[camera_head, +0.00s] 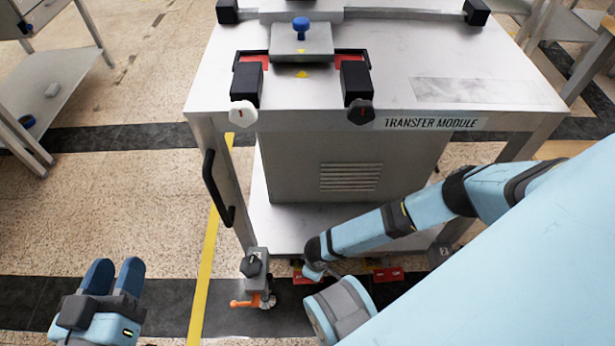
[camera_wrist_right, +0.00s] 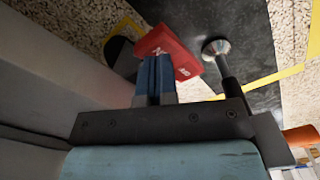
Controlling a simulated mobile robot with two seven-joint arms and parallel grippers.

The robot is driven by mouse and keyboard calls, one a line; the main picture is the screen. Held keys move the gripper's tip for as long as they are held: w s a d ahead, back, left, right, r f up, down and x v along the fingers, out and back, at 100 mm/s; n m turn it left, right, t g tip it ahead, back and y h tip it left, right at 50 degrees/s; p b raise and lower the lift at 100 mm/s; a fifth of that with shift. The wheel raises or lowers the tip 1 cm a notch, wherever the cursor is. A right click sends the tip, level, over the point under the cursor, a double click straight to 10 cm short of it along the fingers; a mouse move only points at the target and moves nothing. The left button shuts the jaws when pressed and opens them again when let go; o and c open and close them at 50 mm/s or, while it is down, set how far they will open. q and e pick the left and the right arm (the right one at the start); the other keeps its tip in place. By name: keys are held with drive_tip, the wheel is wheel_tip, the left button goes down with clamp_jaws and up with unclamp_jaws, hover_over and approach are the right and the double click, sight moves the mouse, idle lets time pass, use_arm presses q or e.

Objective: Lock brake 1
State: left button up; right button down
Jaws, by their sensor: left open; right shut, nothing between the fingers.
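The caster unit with a black knob (camera_head: 252,265) sits at the cart's front left leg, and an orange lever (camera_head: 245,302) sticks out low to its left. I cannot read a number on it. My left gripper (camera_head: 116,263) is open and empty at the lower left, well apart from the caster. My right arm reaches under the cart, right of the caster; its fingers cannot be made out in the head view. In the right wrist view my right gripper (camera_wrist_right: 155,62) is shut and empty, its tips in front of a red plate (camera_wrist_right: 175,48); I cannot tell whether they touch.
The transfer module cart (camera_head: 450,90) stands ahead, with a black handle (camera_head: 212,190) on its left side. Another unit marked 2 (camera_head: 439,254) is at the right leg. A metal foot (camera_wrist_right: 216,48) and an orange part (camera_wrist_right: 302,136) show in the wrist view.

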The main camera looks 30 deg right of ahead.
use_arm(q)
drive_tip(key=shift+f+b, duration=0.65)
drive_tip(key=shift+f, duration=0.05)
use_arm(e)
drive_tip(key=shift+f, duration=1.05)
drive_tip(key=shift+r+p, duration=0.35)
wheel_tip(320, 180, up, 2)
drive_tip(key=shift+r+p, duration=0.1)
drive_tip(key=shift+p, duration=1.05)
drive_tip(key=shift+r+p, duration=2.1)
drive_tip(key=shift+p, duration=0.2)
use_arm(q)
wheel_tip(320, 180, up, 9)
drive_tip(key=n+t, duration=0.1)
drive_tip(key=t, duration=0.1)
drive_tip(key=shift+s+a, duration=0.15)
drive_tip(key=shift+s, duration=0.05)
